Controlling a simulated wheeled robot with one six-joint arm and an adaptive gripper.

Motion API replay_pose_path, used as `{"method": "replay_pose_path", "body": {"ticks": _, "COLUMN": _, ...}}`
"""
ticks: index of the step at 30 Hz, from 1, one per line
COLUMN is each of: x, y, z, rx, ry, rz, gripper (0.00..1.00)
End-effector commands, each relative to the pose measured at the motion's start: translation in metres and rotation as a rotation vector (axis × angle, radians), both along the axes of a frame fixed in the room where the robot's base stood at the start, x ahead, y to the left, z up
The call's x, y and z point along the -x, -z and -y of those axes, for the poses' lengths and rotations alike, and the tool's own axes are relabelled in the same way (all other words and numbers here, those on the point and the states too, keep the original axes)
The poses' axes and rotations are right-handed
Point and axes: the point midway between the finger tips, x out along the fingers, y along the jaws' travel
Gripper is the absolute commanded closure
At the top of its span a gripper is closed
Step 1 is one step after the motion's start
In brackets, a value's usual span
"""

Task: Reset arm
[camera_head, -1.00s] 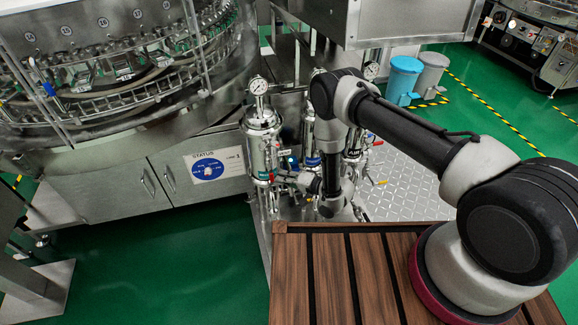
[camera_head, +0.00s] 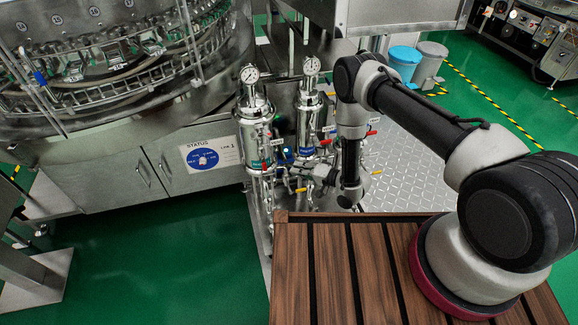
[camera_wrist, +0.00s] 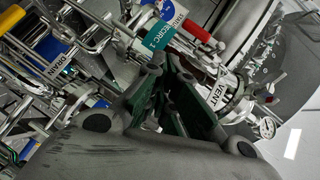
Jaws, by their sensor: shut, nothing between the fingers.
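My arm reaches from its base on the wooden deck (camera_head: 330,270) toward the filter housings beside the rotary washer (camera_head: 75,80). My gripper (camera_wrist: 178,75) is seen from behind in the wrist view, shut and empty, in front of valves and pipes. In the head view its end is small and partly hidden near the lower valves. Behind it in the wrist view are a red handle (camera_wrist: 192,27), a "VENT" tag (camera_wrist: 213,92) and a "DRAIN" tag (camera_wrist: 58,62). I cannot tell whether the fingers touch anything.
Two steel filter housings with gauges, a left one (camera_head: 255,125) and a right one (camera_head: 309,115), stand close to my arm. Blue (camera_head: 404,62) and grey (camera_head: 429,62) bins stand behind. Green floor (camera_head: 150,260) is clear at the lower left.

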Motion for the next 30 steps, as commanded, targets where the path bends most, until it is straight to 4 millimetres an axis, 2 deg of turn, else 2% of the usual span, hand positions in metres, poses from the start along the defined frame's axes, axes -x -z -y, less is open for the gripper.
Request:
{"method": "replay_pose_path", "body": {"ticks": 3, "x": 0.010, "y": 0.000, "z": 0.021, "rx": 0.000, "ry": 0.003, "rz": -0.003, "gripper": 1.00}}
{"method": "replay_pose_path", "body": {"ticks": 7, "x": 0.018, "y": -0.001, "z": 0.035, "rx": 0.000, "ry": 0.001, "rz": -0.001, "gripper": 1.00}}
{"method": "replay_pose_path", "body": {"ticks": 17, "x": 0.023, "y": -0.001, "z": 0.041, "rx": 0.007, "ry": -0.005, "rz": 0.011, "gripper": 1.00}}
{"method": "replay_pose_path", "body": {"ticks": 20, "x": 0.030, "y": 0.016, "z": 0.044, "rx": 0.103, "ry": -0.043, "rz": 0.022, "gripper": 1.00}}
{"method": "replay_pose_path", "body": {"ticks": 23, "x": 0.047, "y": 0.054, "z": 0.059, "rx": 0.290, "ry": -0.104, "rz": -0.010, "gripper": 1.00}}
{"method": "replay_pose_path", "body": {"ticks": 24, "x": 0.060, "y": 0.072, "z": 0.070, "rx": 0.380, "ry": -0.133, "rz": -0.039, "gripper": 1.00}}
{"method": "replay_pose_path", "body": {"ticks": 27, "x": 0.096, "y": 0.107, "z": 0.104, "rx": 0.599, "ry": -0.222, "rz": -0.126, "gripper": 1.00}}
{"method": "replay_pose_path", "body": {"ticks": 30, "x": 0.109, "y": 0.108, "z": 0.139, "rx": 0.796, "ry": -0.309, "rz": -0.192, "gripper": 1.00}}
